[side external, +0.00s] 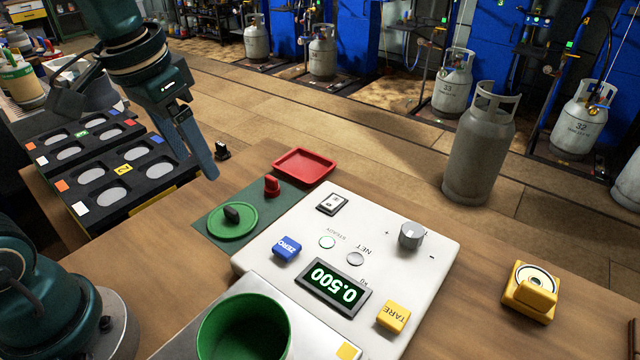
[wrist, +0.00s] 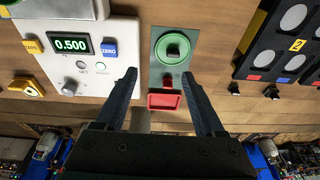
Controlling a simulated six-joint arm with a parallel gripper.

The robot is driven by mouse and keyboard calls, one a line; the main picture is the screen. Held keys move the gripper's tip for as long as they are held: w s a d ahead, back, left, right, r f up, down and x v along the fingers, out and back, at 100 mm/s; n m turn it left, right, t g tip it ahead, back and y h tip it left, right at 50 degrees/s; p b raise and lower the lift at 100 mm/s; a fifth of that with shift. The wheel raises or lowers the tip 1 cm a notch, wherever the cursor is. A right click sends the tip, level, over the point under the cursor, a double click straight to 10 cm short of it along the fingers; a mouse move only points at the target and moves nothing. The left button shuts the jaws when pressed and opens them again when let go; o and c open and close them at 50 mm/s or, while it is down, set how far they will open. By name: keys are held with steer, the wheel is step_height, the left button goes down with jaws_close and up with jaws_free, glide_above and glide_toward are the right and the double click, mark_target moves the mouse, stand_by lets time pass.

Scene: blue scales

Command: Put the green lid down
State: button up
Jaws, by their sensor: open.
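The green lid (side external: 217,227) with a dark knob lies flat on a dark green mat (side external: 288,198) beside the white scale. In the wrist view the lid (wrist: 160,48) is just beyond the fingertips, near the middle top. My gripper (side external: 212,175) is open and empty, raised to the back left of the lid and apart from it. In the wrist view the two fingers (wrist: 159,74) are spread wide with nothing between them but the mat and red tray below. The green pot (side external: 243,325) stands uncovered on the scale's pan.
The white scale (side external: 400,265) reads 0.500. A red tray (side external: 304,165) and a small red object (side external: 271,186) sit at the mat's far end. A yellow item (side external: 530,289) lies at the right. A black slotted rack (side external: 110,180) stands left. A grey gas cylinder (side external: 478,155) stands behind.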

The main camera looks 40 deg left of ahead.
steer(key=s+d+f+t, duration=0.1)
steer(key=s+d+t, duration=0.2)
steer(key=s, duration=0.4)
steer(key=shift+f, duration=0.3)
steer(key=shift+a, duration=0.1)
stand_by(0.8)
